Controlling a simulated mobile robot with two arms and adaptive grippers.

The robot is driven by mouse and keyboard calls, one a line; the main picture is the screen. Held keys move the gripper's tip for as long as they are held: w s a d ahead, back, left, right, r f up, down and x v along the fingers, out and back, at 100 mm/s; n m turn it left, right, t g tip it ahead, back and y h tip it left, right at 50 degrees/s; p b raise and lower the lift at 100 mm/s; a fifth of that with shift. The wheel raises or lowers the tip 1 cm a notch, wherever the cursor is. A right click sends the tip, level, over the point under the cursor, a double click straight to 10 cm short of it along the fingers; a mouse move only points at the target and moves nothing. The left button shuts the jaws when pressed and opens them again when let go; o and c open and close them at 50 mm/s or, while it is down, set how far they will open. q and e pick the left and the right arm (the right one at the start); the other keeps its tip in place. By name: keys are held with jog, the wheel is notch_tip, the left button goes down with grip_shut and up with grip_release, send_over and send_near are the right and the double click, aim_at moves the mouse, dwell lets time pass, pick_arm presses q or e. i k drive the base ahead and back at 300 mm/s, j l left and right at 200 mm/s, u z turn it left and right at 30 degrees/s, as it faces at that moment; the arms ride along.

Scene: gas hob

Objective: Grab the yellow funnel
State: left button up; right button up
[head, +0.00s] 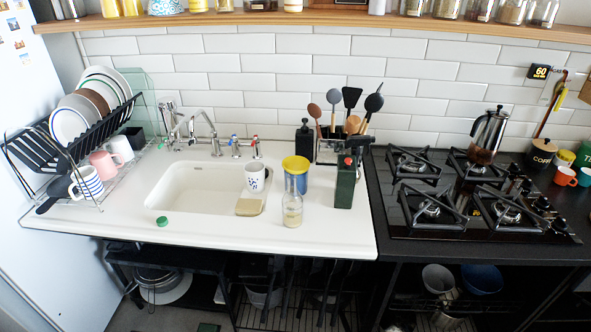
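A yellow round piece (296,163), which looks like the yellow funnel, sits on top of a blue container (301,184) on the white counter, right of the sink. I cannot clearly make out a funnel spout. A clear glass bottle (292,208) with pale contents stands just in front and partly covers the blue container. Neither of my grippers shows in the head view.
A dark green bottle (345,185) and a utensil holder (329,150) stand close on the right. A patterned mug (255,177) and a sponge (249,207) are on the left, by the sink (190,190). The gas hob (440,229) is further right. The front counter strip is mostly clear.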

aim_at(297, 165)
jog(key=j+z, duration=0.3)
jog(key=j, duration=0.2)
jog(key=j+z, duration=0.25)
jog(key=j, duration=0.25)
jog(key=j+z, duration=0.3)
jog(key=j, duration=0.2)
jog(key=k+j+z, duration=0.25)
jog(key=j, duration=0.2)
jog(key=i, duration=0.05)
